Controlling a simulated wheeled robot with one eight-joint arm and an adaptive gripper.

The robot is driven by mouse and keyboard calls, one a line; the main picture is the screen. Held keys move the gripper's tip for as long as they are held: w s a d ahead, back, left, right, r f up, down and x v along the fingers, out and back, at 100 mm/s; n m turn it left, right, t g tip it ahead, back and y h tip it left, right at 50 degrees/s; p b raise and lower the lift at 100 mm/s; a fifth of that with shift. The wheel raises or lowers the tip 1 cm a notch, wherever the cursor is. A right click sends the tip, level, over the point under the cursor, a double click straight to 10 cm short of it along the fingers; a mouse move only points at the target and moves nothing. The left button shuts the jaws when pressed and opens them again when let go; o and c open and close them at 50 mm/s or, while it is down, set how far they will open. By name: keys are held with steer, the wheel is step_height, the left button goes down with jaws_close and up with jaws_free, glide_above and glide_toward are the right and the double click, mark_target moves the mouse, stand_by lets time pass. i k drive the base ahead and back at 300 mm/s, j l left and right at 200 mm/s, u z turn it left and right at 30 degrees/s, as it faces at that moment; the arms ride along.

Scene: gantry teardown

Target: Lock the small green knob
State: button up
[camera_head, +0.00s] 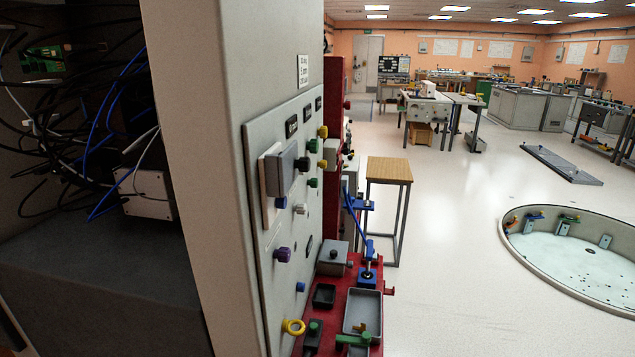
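A light grey control panel (275,270) stands upright at the middle left, seen at a steep angle. One small green knob (313,145) sits at its upper right edge. Another small green knob (313,183) sits a little lower on the same edge. I cannot tell which one the task means, or whether either is locked. Yellow knobs (323,131) and a black knob (302,164) are close by. My gripper is not in view.
A purple knob (283,254) and a yellow ring (293,327) stick out of the panel. A red bench (338,301) with trays and blue and green fittings stands beside it. A wooden-topped stool (389,170) is behind. Open floor lies right, with a round sunken pit (590,285).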

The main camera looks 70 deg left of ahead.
mark_target(312, 183)
steer(key=i+u, duration=0.25)
steer(key=u, duration=0.25)
steer(key=i+l+u, duration=0.1)
steer(key=i+u, duration=0.15)
steer(key=u, duration=0.2)
steer(key=i+l+u, duration=0.2)
steer(key=u, duration=0.3)
steer(key=k+j+u, duration=0.1)
steer(key=u, duration=1.5)
